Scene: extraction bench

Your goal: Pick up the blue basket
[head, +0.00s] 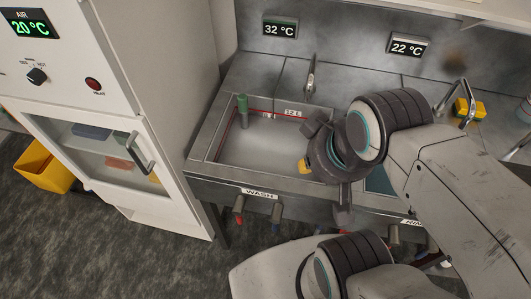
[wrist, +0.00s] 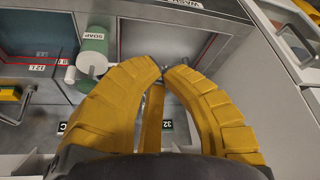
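I cannot make out a clear blue basket. A blue-grey item (head: 92,131) lies on the upper shelf behind the glass door of the white cabinet, at the left of the head view; its shape is too small to tell. My gripper (wrist: 162,72) shows in the wrist view with its yellow fingers curved together and their tips meeting, with nothing seen held. In the head view my arm's end hangs over the right side of the wash basin (head: 215,140), well to the right of the cabinet.
The white cabinet (head: 185,60) has a door handle (head: 140,156). A yellow bin (head: 42,168) stands on the floor at its left. A green soap bottle (wrist: 93,48) stands at the basin. A tap (head: 311,77) is behind it. The floor in front is clear.

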